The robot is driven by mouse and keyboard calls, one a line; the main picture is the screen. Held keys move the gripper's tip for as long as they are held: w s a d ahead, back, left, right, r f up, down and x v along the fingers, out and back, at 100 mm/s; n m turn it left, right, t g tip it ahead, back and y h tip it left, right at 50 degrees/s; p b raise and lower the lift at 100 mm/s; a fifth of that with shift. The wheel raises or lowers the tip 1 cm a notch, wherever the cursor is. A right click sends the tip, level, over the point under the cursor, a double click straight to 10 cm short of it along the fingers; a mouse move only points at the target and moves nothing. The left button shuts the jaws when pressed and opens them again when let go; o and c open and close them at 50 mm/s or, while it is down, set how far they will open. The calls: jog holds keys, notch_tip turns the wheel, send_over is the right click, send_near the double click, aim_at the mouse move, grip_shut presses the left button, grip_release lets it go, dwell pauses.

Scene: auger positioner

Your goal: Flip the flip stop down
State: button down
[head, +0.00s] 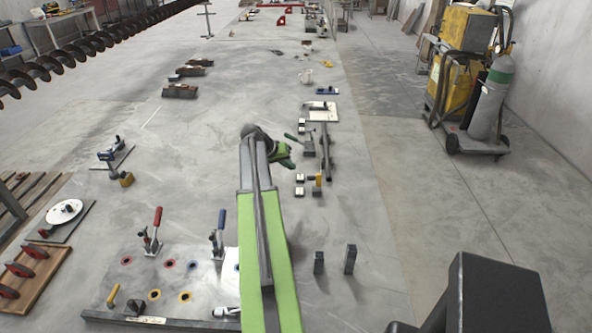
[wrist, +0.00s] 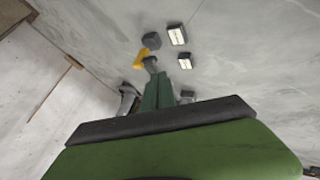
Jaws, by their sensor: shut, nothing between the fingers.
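A small yellow piece beside a dark block, which I take to be the flip stop (head: 317,184), stands on the table right of my arm. It also shows in the wrist view (wrist: 141,57). It looks raised in the head view, but its exact angle is hard to tell. My gripper (head: 290,160) is at the end of my green arm, up and left of the yellow piece in the head view. In the wrist view my gripper (wrist: 151,66) has its fingers together and empty, with the tips overlapping the view just below the yellow piece. I cannot tell whether they touch.
Two white-topped blocks (head: 300,185) stand beside the yellow piece. Two dark upright blocks (head: 334,261) stand nearer, right of my arm. A plate with toggle clamps (head: 152,236) is at the left front.

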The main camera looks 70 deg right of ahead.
aim_at(309, 178)
jog(key=s+d+f+b, duration=0.4)
jog(key=s+d+f, duration=0.1)
jog(key=s+f, duration=0.1)
jog(key=shift+d+b, duration=0.3)
jog(key=shift+r, duration=0.1)
jog(key=shift+w+d, duration=0.1)
jog(key=shift+d, duration=0.25)
jog(key=shift+a+r, duration=0.1)
jog(key=shift+a, duration=0.25)
